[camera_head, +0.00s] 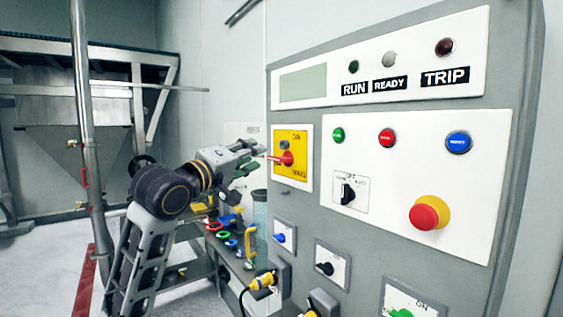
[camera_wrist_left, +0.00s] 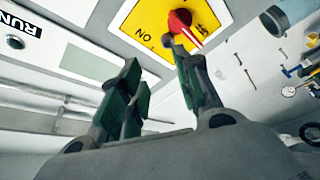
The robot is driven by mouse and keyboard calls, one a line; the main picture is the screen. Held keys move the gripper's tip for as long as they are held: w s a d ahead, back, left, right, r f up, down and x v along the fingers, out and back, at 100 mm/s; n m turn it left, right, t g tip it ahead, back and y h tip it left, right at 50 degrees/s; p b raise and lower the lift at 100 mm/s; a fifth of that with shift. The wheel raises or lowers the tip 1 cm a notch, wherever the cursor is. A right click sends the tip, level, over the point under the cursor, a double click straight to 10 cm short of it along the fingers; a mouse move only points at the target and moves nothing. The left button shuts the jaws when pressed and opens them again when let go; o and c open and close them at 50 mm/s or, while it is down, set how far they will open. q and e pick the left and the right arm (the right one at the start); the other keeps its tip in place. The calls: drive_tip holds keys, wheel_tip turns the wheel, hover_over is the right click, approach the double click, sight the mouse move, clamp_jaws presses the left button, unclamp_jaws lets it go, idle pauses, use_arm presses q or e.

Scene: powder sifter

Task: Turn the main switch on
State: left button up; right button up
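The main switch is a red rotary handle (camera_head: 286,159) on a yellow plate (camera_head: 301,175) at the left of the grey control panel. The plate has an ON label at its top. My left gripper (camera_head: 254,156) is just left of the switch, with its fingers pointing towards it. In the left wrist view the red handle (camera_wrist_left: 182,22) is at the top, and the green-padded fingers (camera_wrist_left: 152,62) are apart with nothing between them. One fingertip overlaps the handle's edge there; I cannot tell if it touches. My right gripper is not in view.
A red emergency button (camera_head: 425,216), a black selector (camera_head: 347,194) and coloured push buttons (camera_head: 387,138) are right of the switch. Smaller switches (camera_head: 283,237) sit below. A shelf of coloured tools (camera_head: 225,238) and a clear cylinder (camera_head: 259,210) stand below my left gripper.

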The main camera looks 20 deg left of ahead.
sight(280, 160)
use_arm(q)
drive_tip(key=shift+w+a+f+n+g+y, duration=0.1)
drive_tip(key=shift+f+n+g+y, duration=0.15)
drive_tip(key=shift+f+n, duration=0.55)
drive_tip(key=shift+w+a+f+n+g+y, duration=0.15)
drive_tip(key=shift+f+n+g, duration=0.1)
drive_tip(key=shift+n, duration=1)
drive_tip(key=shift+s+d+f+n+g+y, duration=0.1)
drive_tip(key=shift+f+n+g+y, duration=0.1)
drive_tip(key=shift+f+n, duration=0.6)
drive_tip(key=shift+r+n, duration=0.25)
drive_tip(key=shift+r, duration=0.05)
drive_tip(key=shift+w, duration=0.1)
drive_tip(key=shift+p+x, duration=2.1)
drive_tip(key=shift+x, duration=4.75)
drive_tip(key=shift+c, duration=0.2)
clamp_jaws()
